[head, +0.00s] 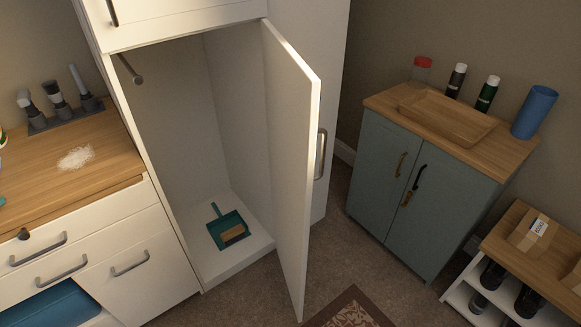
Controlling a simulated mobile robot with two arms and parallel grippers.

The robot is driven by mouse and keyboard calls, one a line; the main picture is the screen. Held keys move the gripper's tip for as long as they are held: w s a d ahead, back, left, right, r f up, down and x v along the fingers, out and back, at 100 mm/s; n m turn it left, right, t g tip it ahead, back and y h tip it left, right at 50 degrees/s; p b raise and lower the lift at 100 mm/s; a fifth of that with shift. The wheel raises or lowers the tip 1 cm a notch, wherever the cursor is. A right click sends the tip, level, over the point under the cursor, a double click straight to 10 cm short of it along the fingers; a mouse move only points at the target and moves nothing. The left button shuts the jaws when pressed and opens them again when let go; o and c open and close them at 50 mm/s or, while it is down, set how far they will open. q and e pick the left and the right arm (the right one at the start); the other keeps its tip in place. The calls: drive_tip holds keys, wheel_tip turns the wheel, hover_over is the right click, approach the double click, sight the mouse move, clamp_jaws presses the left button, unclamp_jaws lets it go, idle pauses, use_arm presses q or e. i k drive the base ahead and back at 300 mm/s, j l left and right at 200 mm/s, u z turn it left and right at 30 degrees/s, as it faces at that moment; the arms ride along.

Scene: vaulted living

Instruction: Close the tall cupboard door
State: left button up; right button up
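The tall white cupboard (232,110) stands in the middle of the head view with its lower compartment open. Its door (290,150) is hinged on the right and swung wide open toward me. A metal bar handle (321,154) is on the door's outer face, on the right side. Inside, a teal dustpan (228,230) with a brush lies on the cupboard floor. Neither of my grippers is in view.
A wooden-topped drawer counter (75,160) adjoins the cupboard on the left. A grey-blue cabinet (420,185) with a wooden tray (447,118) and bottles stands to the right. A low shelf (500,285) is at the lower right. A patterned rug (350,312) lies near the door's lower edge. Carpet is clear between door and cabinet.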

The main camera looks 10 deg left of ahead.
sight(292, 88)
drive_tip(key=i+l+u, duration=0.1)
drive_tip(key=u, duration=0.3)
drive_tip(key=l+u, duration=0.1)
drive_tip(key=u, duration=0.25)
drive_tip(key=i+l+u, duration=0.1)
drive_tip(key=u, duration=0.3)
drive_tip(key=i+l+u, duration=0.1)
drive_tip(key=l+u, duration=0.15)
drive_tip(key=l, duration=0.6)
drive_tip(key=l+u, duration=0.25)
drive_tip(key=l, duration=0.65)
